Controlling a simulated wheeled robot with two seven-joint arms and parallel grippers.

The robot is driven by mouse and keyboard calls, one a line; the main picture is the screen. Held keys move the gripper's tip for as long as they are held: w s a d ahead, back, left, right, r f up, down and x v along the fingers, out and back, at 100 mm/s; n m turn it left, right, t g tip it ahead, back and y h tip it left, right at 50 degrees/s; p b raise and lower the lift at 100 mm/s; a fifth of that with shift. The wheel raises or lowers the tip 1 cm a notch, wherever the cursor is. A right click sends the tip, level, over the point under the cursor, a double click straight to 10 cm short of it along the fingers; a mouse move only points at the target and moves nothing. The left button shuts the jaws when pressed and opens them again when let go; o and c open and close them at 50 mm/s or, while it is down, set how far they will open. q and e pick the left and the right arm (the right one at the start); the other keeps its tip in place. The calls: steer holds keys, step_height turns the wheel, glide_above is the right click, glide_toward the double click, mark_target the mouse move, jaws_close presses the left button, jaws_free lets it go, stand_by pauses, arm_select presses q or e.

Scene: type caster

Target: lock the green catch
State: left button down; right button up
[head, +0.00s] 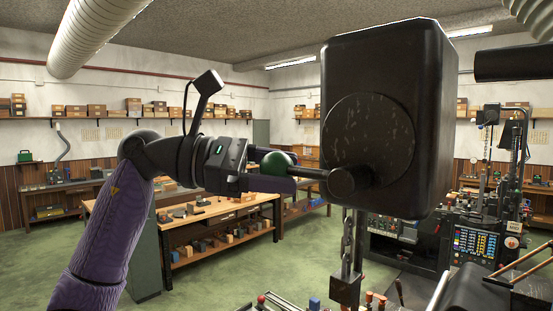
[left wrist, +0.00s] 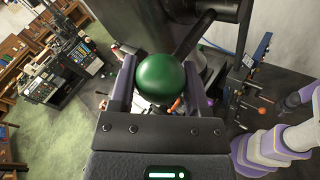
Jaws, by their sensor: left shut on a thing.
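The green catch shows as a green ball knob (head: 277,163) on a dark rod that runs into a round boss on a large black machine housing (head: 425,110). My left gripper (head: 280,170) is shut on the green knob, coming from the left. In the left wrist view the green knob (left wrist: 161,82) sits between the two purple fingers, with the dark rod (left wrist: 194,35) running up and right from it. The rod looks close to level in the head view. My right gripper cannot be made out in the head view.
A chain with a padlock-like block (head: 345,288) hangs below the housing. A wooden workbench (head: 218,212) stands behind my left arm. Machines with control panels (head: 475,245) fill the right side. Green floor (head: 215,280) is open at the lower middle.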

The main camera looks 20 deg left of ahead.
arm_select(q)
steer(key=shift+r, duration=0.25)
steer(key=shift+c, duration=0.3)
jaws_free()
steer(key=shift+a+f, duration=0.1)
steer(key=b+v, duration=0.1)
steer(key=v, duration=0.8)
steer(key=shift+s+a+b, duration=0.15)
steer(key=shift+a+b, duration=0.15)
steer(key=shift+a, duration=0.05)
